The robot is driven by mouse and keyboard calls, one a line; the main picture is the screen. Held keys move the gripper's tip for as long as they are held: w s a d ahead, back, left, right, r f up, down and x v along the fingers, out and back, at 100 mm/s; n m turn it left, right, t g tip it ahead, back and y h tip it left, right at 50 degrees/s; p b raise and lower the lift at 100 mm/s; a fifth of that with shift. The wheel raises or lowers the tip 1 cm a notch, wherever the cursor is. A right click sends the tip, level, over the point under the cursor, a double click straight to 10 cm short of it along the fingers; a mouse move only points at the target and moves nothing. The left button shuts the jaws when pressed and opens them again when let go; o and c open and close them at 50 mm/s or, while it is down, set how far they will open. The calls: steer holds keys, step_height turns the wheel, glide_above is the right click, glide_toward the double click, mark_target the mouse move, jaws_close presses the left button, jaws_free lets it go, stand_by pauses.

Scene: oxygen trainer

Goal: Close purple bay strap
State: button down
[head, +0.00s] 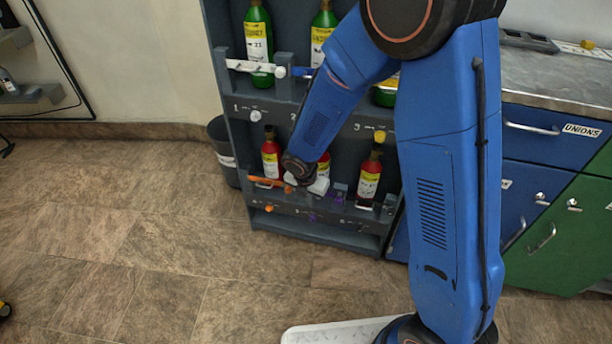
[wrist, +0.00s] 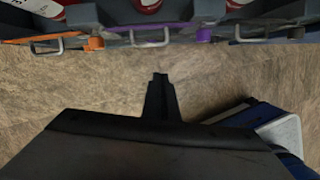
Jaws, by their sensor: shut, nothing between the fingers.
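The purple strap (head: 338,196) is at the lower shelf of the dark rack, just right of my wrist in the head view. In the wrist view a purple piece (wrist: 203,34) shows at the top, on the rack's front edge, with a thin purple strip running left from it. I cannot tell whether the strap spans its bay. The red bottle (head: 323,165) in the middle bay is partly hidden by my arm. My gripper (wrist: 160,78) is shut and empty, apart from the purple piece and below it in the wrist view. Its fingertips are hidden in the head view.
An orange strap (head: 268,182) lies across the left red bottle (head: 271,155). Another red bottle (head: 369,178) stands right of the middle bay. Green bottles (head: 258,42) stand on the upper shelf. Blue drawers (head: 550,135) are at right; the floor (head: 150,250) in front is open.

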steer(key=v, duration=1.8)
steer(key=shift+s+d, duration=0.3)
steer(key=shift+d, duration=0.1)
steer(key=s+d+r+m+t, duration=0.1)
steer(key=s+d+r+m, duration=0.35)
steer(key=d+m, duration=0.25)
steer(key=s+d+r+m, duration=0.4)
steer(key=d+r+m, duration=0.1)
steer(key=d+m, duration=0.25)
steer(key=s+d+r+m, duration=0.1)
steer(key=s+d+m, duration=0.3)
steer(key=s+m, duration=0.2)
steer(key=s+d+r+m+t+y, duration=0.1)
steer(key=s+d+r+m, duration=0.1)
steer(key=s+d+m, duration=0.2)
steer(key=s+m, duration=0.3)
steer(key=m, duration=0.2)
steer(key=shift+s+t, duration=0.3)
steer(key=shift+s, duration=0.05)
steer(key=shift+r, duration=0.15)
